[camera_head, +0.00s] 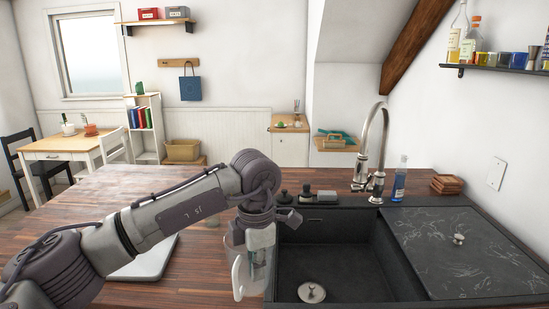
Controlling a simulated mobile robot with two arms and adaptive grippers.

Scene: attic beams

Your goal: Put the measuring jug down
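The measuring jug (257,268) is clear, with a pale handle on its left side. It is upright at the left edge of the black sink, over the wooden counter. My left gripper (261,240) comes down on it from above and appears shut on its upper part; the fingertips are partly hidden. I cannot tell whether the jug's base touches the counter. My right gripper is not in view.
The black sink (335,262) lies just right of the jug, with a tall tap (384,140) behind it. A pale flat board (150,262) lies on the wooden counter (195,285), partly behind my arm. A dark cover (470,250) is on the right.

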